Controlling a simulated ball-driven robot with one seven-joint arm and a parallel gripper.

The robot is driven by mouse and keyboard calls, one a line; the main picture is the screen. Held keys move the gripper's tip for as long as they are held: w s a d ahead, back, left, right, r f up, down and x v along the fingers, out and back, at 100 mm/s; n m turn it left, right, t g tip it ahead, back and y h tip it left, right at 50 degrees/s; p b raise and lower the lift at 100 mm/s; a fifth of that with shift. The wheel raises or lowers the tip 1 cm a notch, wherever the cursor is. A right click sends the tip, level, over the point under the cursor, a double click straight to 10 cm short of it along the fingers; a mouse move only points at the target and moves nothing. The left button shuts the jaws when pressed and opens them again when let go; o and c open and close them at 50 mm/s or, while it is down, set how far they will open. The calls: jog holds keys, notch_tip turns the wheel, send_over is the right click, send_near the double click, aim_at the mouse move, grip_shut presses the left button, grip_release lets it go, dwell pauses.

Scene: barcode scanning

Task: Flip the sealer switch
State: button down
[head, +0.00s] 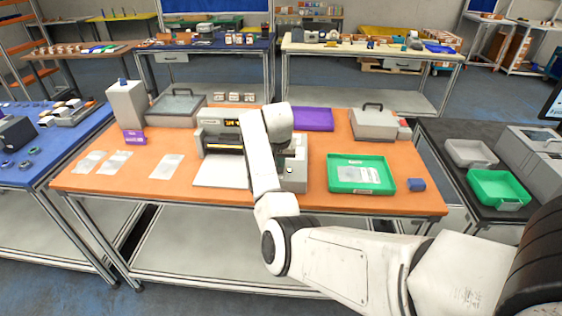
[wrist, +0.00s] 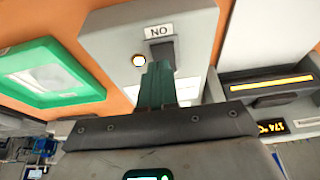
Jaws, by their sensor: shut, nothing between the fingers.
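The grey switch box (wrist: 188,22) fills the top middle of the wrist view, which is turned upside down. It carries a label (wrist: 158,31) reading ON inverted, a pale round lamp or button (wrist: 139,60) and a dark switch (wrist: 163,47). My gripper (wrist: 157,68) is shut and empty, its green fingertips over the switch area. The fingers hide part of the switch, so contact and switch position cannot be told. The sealer (wrist: 270,88) with a lit display is at the right. In the head view the sealer (head: 222,140) stands left of my arm, which hides my gripper.
The orange table holds a green tray (head: 345,186) and a blue block (head: 417,185) to the right of the switch box (head: 297,178). Clear bags (head: 166,166) lie on the left. A purple mat (head: 313,119) and a lidded grey box (head: 373,125) are behind.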

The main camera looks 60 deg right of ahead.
jog(key=b+v, duration=0.1)
jog(key=v, duration=1.1)
jog(key=shift+r+b, duration=0.3)
jog(key=shift+r, duration=0.1)
jog(key=shift+d, duration=0.15)
jog(key=w+d+b, duration=0.1)
jog(key=b, duration=0.6)
jog(key=shift+d+f, duration=0.1)
jog(key=shift+f, duration=0.05)
jog(key=shift+r+b, duration=0.35)
jog(key=shift+b, duration=0.1)
jog(key=x, duration=0.4)
jog(key=p+x, duration=0.1)
jog(key=x, duration=0.4)
jog(key=p+x, duration=0.1)
jog(key=x, duration=0.4)
jog(key=shift+s+a+f, duration=0.15)
jog(key=shift+s+a, duration=0.1)
jog(key=shift+a, duration=0.05)
